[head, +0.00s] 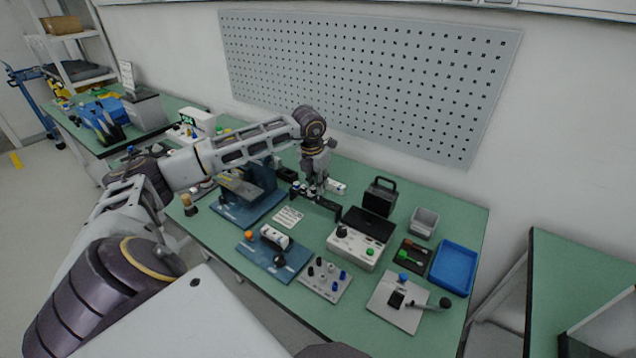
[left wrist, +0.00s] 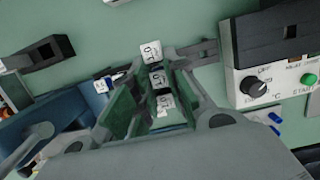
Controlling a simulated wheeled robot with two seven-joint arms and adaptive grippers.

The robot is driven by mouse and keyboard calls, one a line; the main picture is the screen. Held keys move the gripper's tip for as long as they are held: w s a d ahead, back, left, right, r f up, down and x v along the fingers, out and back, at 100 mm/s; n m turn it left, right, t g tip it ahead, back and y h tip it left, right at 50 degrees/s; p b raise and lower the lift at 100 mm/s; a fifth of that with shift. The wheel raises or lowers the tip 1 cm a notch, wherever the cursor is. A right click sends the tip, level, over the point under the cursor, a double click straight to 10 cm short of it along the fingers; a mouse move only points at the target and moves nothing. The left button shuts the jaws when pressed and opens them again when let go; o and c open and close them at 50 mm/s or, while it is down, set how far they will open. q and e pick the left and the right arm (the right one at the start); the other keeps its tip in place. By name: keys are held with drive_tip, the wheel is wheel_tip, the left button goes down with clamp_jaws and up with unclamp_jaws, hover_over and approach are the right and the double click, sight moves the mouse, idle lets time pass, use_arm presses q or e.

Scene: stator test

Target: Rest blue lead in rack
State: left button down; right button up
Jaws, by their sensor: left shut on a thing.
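My left gripper (head: 318,187) is low over the dark rack bar (head: 329,204) near the middle of the green table. In the left wrist view its fingers (left wrist: 158,100) are closed around a small piece with white, black-lettered tags (left wrist: 157,79). The fingers hide most of it, and no blue lead can be made out clearly. A small white tag with a blue part (left wrist: 102,85) lies just left of the fingers. The rack bar shows behind the fingers in the wrist view (left wrist: 197,50). I cannot tell whether the held piece touches the rack. My right gripper is out of view.
A tester box with a black knob and green button (head: 356,246) stands right of the rack. A blue stand (head: 262,180) is close on the left. A motor on a blue plate (head: 276,238), a terminal board (head: 325,279) and a blue tray (head: 454,267) stand around.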

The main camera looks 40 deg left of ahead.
use_arm(q)
drive_tip(key=shift+f, duration=0.1)
idle(0.3)
drive_tip(key=shift+f+b, duration=0.5)
drive_tip(key=shift+f, duration=0.35)
drive_tip(key=shift+f+b, duration=0.9)
drive_tip(key=shift+f, duration=0.25)
idle(0.4)
